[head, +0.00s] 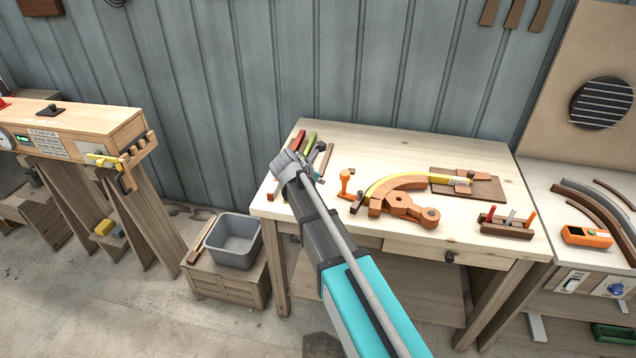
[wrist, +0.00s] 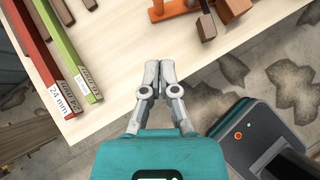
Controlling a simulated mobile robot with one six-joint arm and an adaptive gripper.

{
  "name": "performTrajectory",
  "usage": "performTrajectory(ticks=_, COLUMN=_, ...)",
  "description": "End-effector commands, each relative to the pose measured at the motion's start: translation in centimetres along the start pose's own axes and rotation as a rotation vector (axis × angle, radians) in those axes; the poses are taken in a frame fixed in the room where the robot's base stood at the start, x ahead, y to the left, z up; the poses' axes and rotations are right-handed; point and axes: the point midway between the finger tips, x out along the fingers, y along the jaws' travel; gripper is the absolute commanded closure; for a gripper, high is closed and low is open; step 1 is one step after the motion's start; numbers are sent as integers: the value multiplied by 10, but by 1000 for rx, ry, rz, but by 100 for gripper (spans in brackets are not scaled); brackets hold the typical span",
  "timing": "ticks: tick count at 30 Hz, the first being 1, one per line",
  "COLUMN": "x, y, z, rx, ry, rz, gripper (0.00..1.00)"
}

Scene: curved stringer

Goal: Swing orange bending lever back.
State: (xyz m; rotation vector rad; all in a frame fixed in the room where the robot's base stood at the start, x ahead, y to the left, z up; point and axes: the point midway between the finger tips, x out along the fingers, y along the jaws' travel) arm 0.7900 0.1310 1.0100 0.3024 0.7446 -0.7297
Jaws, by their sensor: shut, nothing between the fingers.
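An orange upright piece with a flat top, which looks like the bending lever (head: 345,184), stands at the left end of the bending form (head: 385,197) in the head view. An orange part of it shows at the top edge of the wrist view (wrist: 176,9), mostly cut off. A yellow strip (head: 400,182) follows the form's curved outer edge. My gripper (wrist: 160,68) is shut and empty in the wrist view. Its tips are over the bench near its front edge, short of the orange part and apart from it.
A red bar (wrist: 42,52) and a green bar (wrist: 68,50) lie left of my gripper on the workbench (head: 480,150). A small tool rack (head: 505,227) stands at the bench's front right.

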Motion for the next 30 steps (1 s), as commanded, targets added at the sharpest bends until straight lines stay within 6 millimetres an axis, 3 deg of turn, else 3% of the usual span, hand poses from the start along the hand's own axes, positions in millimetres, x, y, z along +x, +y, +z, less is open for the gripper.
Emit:
performTrajectory(ticks=21, x=81, y=1, z=-3, rx=1, ry=1, rz=-1, gripper=100)
performTrajectory(ticks=30, x=100, y=1, z=24, rx=0, ry=0, rz=-1, gripper=100)
